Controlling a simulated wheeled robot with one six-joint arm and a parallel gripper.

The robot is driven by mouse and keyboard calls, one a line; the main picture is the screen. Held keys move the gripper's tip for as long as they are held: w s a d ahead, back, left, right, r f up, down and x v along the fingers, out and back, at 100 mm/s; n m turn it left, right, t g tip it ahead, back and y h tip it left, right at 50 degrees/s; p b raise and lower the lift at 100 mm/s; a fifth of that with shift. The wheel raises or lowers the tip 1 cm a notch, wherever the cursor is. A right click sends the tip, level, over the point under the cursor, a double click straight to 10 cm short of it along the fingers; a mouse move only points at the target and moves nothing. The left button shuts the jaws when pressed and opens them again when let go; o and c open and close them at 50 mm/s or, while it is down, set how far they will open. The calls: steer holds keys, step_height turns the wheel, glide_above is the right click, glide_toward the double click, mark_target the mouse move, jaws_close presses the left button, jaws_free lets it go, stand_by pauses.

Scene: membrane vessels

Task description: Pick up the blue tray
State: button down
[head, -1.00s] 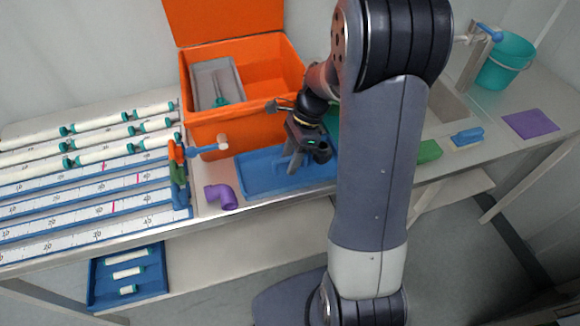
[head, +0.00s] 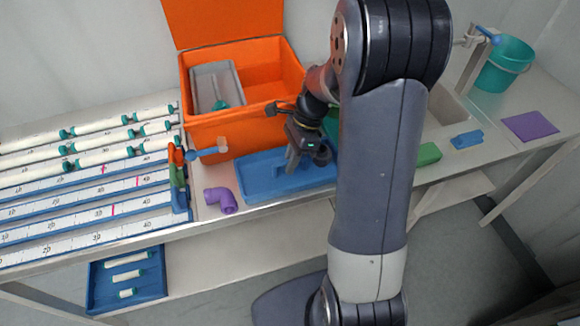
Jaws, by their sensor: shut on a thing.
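The blue tray (head: 262,184) is a shallow rectangle at the front of the bench, below the orange box. My gripper (head: 293,166) points down over the middle of the tray and is shut on part of it. The exact grip is too small to make out. The tray looks about level, and I cannot tell whether it is clear of the bench. My arm hides its right end.
The orange box (head: 215,136) with a grey tray inside stands close behind. A purple elbow pipe (head: 221,200) lies left of the tray, near a blue-handled valve (head: 205,152). Another blue tray (head: 101,291) with white tubes sits lower down.

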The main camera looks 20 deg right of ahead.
steer(key=shift+r, duration=0.1)
step_height(320, 180, up, 18)
steer(key=shift+p, duration=0.35)
stand_by(0.6)
